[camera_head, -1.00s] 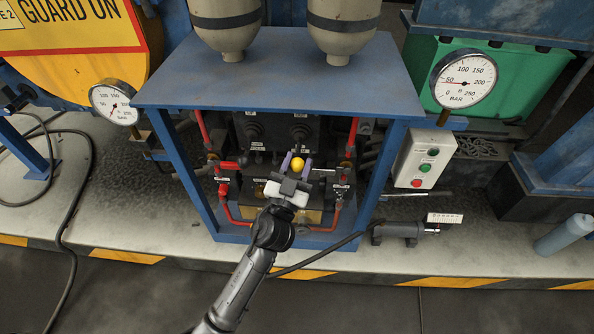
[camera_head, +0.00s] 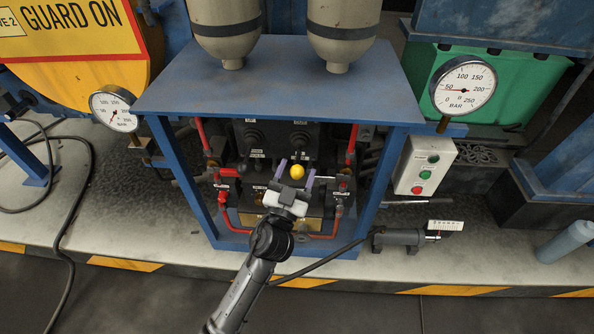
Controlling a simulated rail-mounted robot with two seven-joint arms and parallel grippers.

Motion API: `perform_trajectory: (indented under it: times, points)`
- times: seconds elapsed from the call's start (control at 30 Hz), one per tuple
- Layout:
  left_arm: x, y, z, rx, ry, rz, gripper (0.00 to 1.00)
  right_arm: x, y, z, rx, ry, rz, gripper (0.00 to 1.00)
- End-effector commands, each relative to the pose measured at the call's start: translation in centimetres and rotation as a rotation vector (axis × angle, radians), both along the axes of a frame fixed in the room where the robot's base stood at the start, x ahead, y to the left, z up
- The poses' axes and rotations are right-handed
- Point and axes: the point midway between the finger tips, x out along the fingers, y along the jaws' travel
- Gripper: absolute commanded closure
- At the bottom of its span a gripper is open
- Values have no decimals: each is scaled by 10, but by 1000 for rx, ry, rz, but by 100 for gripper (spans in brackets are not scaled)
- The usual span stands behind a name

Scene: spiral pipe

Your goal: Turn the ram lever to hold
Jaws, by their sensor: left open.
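The ram lever appears as a yellow ball knob (camera_head: 297,171) in the lower middle of the blue-framed hydraulic unit. My left gripper (camera_head: 296,180) is in front of the valve block with its two purple-tipped fingers apart. The knob shows between or just beyond the fingertips; I cannot tell whether they touch it. The lever's shaft and its position marks are hidden or too small to read. My right gripper does not show.
The blue frame (camera_head: 385,170) has a top plate (camera_head: 270,80) overhanging the valves. Red pipes (camera_head: 352,146) stand on both sides. A button box (camera_head: 425,165), two gauges (camera_head: 464,87) and a small cylinder (camera_head: 400,237) sit outside. The striped floor edge (camera_head: 125,264) is in front.

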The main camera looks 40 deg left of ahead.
Motion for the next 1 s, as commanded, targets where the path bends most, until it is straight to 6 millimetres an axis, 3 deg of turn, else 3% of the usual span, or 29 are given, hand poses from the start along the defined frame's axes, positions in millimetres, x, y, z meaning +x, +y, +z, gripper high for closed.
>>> perform_trajectory:
  times: [0.6,1.0]
  points:
    - [-96,-25,-47,-4,1,1,39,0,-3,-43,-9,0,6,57]
    - [-118,-32,-53,-2,0,1,39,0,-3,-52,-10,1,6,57]
